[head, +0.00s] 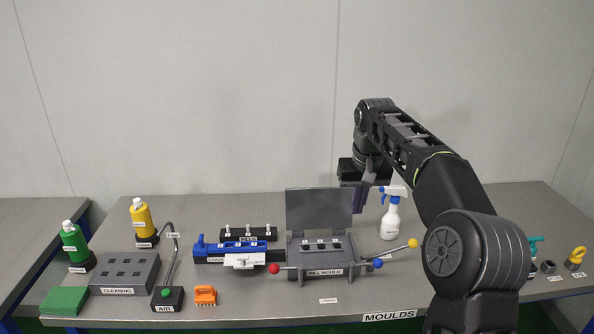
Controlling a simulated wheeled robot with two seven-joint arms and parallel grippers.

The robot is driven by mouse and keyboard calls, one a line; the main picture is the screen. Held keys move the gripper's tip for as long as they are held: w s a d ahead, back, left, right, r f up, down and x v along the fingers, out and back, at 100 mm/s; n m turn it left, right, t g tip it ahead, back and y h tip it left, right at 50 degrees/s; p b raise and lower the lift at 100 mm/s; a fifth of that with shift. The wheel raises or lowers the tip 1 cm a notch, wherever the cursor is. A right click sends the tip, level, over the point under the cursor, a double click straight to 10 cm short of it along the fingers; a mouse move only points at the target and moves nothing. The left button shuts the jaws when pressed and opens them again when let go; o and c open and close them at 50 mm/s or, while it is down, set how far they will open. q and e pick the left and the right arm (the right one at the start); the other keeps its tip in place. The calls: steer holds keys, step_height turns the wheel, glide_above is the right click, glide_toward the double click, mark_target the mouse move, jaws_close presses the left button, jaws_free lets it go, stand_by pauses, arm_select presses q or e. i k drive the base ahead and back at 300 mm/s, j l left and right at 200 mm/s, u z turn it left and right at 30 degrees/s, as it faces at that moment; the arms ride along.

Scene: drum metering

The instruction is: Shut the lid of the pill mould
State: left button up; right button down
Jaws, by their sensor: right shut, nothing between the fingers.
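The pill mould (295,262) is a grey block labelled PILL MOULD near the middle of the table. Its flat grey lid (318,211) stands open, upright at the back edge. Small dark pieces sit in the mould's bed. Rods with a red, a blue and a yellow ball end stick out at its sides. My right gripper (364,200) is shut and empty, pointing down just right of the lid's upper right edge. Whether it touches the lid cannot be told. My left gripper is not in view.
A blue tool (228,249) and a black rack (248,233) are left of the mould. A grey block (125,274), bottles and an orange brush (205,295) stand further left.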

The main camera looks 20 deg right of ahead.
mark_target(314, 207)
steer(key=i, duration=1.05)
